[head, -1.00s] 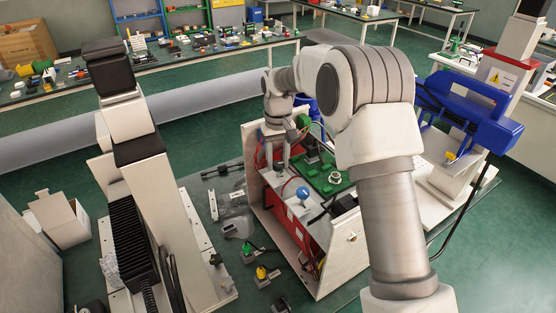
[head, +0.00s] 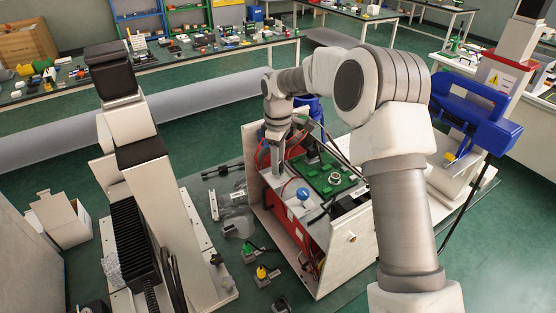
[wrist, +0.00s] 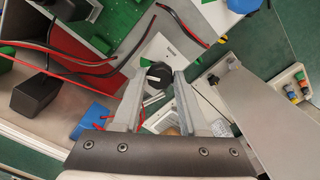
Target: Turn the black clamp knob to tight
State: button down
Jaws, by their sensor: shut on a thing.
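The black clamp knob (wrist: 158,75) shows in the wrist view as a round dark knob with a pale pointer line. It sits on a white plate (wrist: 155,52) with a green mark beside it. My gripper (wrist: 160,76) has its two grey fingers on either side of the knob, shut on it. In the head view my gripper (head: 277,168) points down at the left rear part of the opened white-and-red case (head: 345,250). The knob is hidden there by the gripper and case.
Red and black cables (wrist: 75,62) run close to the left of the fingers. A green circuit board (head: 328,174) lies on the case. A blue ball-shaped knob (head: 303,193) stands at its front. A grey panel (wrist: 240,100) is close to the right finger.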

jog(key=shift+n, duration=1)
jog(key=shift+c, duration=2.2)
grip_release()
notch_tip(320, 180, up, 18)
jog(key=shift+f, duration=0.25)
